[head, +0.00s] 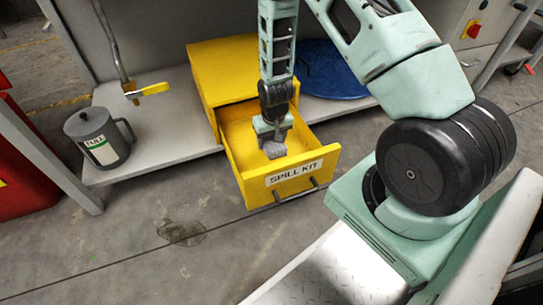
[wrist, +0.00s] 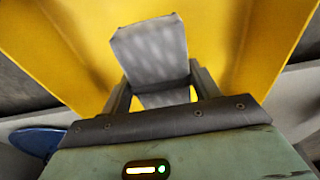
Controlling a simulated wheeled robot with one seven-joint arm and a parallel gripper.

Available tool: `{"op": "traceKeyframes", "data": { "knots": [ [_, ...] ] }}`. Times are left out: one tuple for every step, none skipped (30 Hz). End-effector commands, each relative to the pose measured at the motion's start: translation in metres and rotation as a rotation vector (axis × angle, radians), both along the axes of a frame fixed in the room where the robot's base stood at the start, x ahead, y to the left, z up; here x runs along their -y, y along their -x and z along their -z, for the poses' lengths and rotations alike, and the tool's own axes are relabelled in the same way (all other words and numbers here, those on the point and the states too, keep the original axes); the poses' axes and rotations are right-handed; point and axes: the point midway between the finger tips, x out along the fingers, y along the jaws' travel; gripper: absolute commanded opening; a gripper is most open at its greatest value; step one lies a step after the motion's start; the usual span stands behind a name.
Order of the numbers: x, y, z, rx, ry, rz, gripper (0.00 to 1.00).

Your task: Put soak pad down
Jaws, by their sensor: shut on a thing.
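The soak pad is a small grey block (head: 274,149). My gripper (head: 271,139) is shut on it and points down into the open yellow spill kit drawer (head: 326,158). In the wrist view the grey pad (wrist: 152,52) sits between the two dark fingers (wrist: 156,88), with the yellow drawer (wrist: 245,40) around and behind it. I cannot tell whether the pad touches the drawer floor. A dark stain (head: 182,232) lies on the concrete floor, left of the drawer and in front of it.
The yellow cabinet (head: 225,62) stands on a grey shelf (head: 185,130). A grey jug marked FUEL (head: 98,140) and a yellow-handled valve (head: 150,90) are at left. A blue round lid (head: 328,70) lies to the right. A red bin (head: 22,165) stands far left.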

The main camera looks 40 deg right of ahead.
Motion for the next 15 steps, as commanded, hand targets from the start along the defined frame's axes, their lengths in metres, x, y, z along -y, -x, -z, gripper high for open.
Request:
{"op": "traceKeyframes", "data": {
  "knots": [
    [0.0, 0.0, 0.013, -0.001, 0.0, 0.0, 0.43],
    [0.0, 0.0, 0.015, 0.0, 0.0, 0.0, 0.43],
    [0.0, 0.0, 0.018, 0.0, 0.0, 0.0, 0.43],
    [0.0, 0.0, 0.02, 0.0, 0.0, 0.0, 0.43],
    [0.0, 0.0, 0.022, 0.0, 0.0, 0.0, 0.43],
    [0.0, 0.0, 0.027, 0.0, 0.0, 0.0, 0.43],
    [0.0, 0.0, 0.031, 0.0, 0.0, 0.0, 0.43],
    [0.0, 0.0, 0.036, 0.0, 0.0, 0.0, 0.43],
    [0.0, 0.0, 0.043, 0.0, 0.0, 0.0, 0.43],
    [0.0, 0.0, 0.047, 0.0, 0.0, -0.001, 0.43],
    [0.0, 0.0, 0.05, 0.0, 0.0, -0.001, 0.43],
    [0.0, -0.001, 0.053, 0.001, 0.0, -0.001, 0.43],
    [0.0, -0.001, 0.053, 0.001, -0.001, -0.001, 0.43],
    [0.0, -0.001, 0.052, 0.002, 0.0, -0.001, 0.43],
    [0.0, -0.001, 0.051, 0.002, 0.0, -0.001, 0.43]
  ]
}}
